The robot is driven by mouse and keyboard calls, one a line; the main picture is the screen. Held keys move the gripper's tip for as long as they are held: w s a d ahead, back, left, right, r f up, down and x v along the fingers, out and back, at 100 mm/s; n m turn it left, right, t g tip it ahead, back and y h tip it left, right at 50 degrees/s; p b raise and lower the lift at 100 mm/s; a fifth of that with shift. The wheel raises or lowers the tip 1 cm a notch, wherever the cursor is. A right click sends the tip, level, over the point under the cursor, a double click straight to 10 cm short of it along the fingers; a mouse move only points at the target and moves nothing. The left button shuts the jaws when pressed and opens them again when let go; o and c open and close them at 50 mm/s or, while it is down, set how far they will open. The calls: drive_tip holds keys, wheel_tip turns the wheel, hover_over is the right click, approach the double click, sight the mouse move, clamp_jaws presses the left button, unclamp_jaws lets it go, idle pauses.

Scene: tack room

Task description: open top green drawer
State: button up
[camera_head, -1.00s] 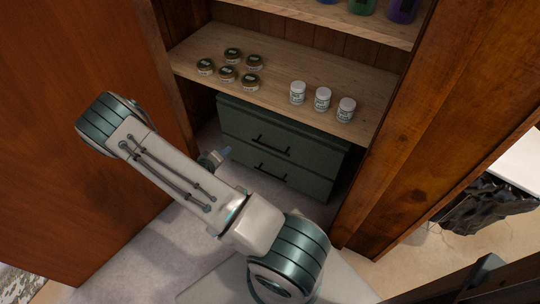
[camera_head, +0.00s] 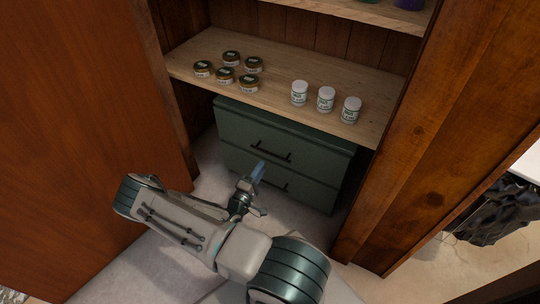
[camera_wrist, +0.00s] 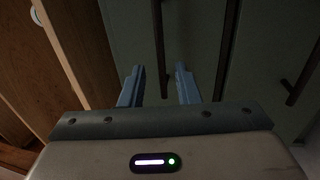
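The green drawer unit (camera_head: 235,130) stands shut under the wooden shelf. The top drawer has a dark bar handle (camera_head: 270,151), and the lower drawer's handle (camera_head: 274,184) is partly hidden behind my gripper. My gripper (camera_head: 259,170) is in front of the drawers, its fingers just below the top handle in the head view. In the wrist view my gripper (camera_wrist: 161,84) is open and empty, its two blue-grey fingers apart. The top handle (camera_wrist: 160,45) appears there as a dark bar lined up between the fingers. I cannot tell whether they touch it.
The wooden shelf (camera_head: 285,85) above holds several dark-lidded jars (camera_head: 225,75) and three white bottles (camera_head: 326,99). A brown cabinet door (camera_head: 75,150) stands at the left, and a wooden side panel (camera_head: 425,150) bounds the right. The floor before the drawers is partly clear.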

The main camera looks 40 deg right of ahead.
sight(270, 153)
drive_tip(key=b+x, duration=0.1)
drive_tip(key=x, duration=0.7)
drive_tip(key=shift+w, duration=0.1)
drive_tip(key=shift+c, duration=0.3)
clamp_jaws()
